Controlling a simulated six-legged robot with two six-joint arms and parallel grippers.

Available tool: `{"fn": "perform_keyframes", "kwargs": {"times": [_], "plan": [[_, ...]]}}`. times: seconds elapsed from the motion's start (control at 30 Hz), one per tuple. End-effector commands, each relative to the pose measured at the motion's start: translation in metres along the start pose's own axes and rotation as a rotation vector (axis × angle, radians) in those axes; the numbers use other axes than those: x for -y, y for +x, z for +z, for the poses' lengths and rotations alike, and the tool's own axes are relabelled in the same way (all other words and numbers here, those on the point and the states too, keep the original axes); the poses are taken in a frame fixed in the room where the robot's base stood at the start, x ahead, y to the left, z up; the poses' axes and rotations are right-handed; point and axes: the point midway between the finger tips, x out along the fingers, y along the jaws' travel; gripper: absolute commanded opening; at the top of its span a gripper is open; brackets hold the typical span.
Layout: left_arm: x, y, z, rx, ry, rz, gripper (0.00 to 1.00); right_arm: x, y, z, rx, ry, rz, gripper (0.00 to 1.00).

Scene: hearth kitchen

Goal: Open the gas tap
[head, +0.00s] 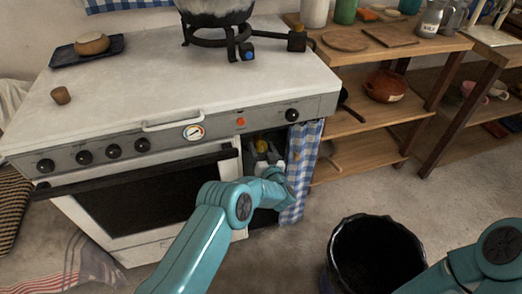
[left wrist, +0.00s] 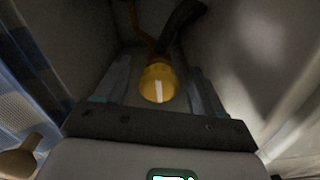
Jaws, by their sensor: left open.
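The gas tap is a round yellow knob (left wrist: 158,85) with a white mark that runs up and down in the left wrist view. In the head view the yellow knob (head: 262,145) shows small inside the dark compartment at the right end of the stove. My left gripper (head: 268,160) reaches into this compartment, partly hidden by its own wrist. In the left wrist view my left gripper (left wrist: 160,76) is open, with one finger on each side of the knob. I cannot tell whether the fingers touch it. My right arm enters at lower right; its gripper is out of view.
A blue checked curtain (head: 303,165) hangs close to the right of my left wrist. A dark hose (left wrist: 180,30) runs behind the knob. The oven door (head: 150,195) is to the left. A black bucket (head: 340,235) stands on the floor to the right.

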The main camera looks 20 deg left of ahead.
Motion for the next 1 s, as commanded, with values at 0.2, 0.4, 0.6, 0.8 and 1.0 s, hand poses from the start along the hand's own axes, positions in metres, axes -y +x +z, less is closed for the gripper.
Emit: {"fn": "perform_keyframes", "kwargs": {"times": [0.2, 0.4, 0.6, 0.8, 1.0], "plan": [[0.0004, 0.0065, -0.0006, -0.001, 0.0, 0.002, 0.69, -0.0002, 0.0009, 0.0002, 0.0, 0.0, 0.0, 1.0], [0.001, 0.0075, -0.0005, -0.001, 0.0, 0.003, 0.46, -0.0002, 0.0008, 0.0002, 0.0, -0.001, 0.0, 1.0], [0.0012, 0.0073, 0.0001, 0.0, 0.0, 0.002, 0.15, -0.0002, 0.0009, 0.0001, 0.0, 0.0, 0.0, 1.0], [0.001, 0.0071, 0.0013, 0.001, -0.005, 0.002, 0.15, -0.0006, 0.0018, 0.0001, 0.0, 0.0, 0.0, 1.0], [0.0003, 0.0071, 0.0037, 0.003, -0.057, 0.002, 0.15, -0.003, 0.0086, 0.0, 0.0, -0.001, 0.0, 1.0]]}}
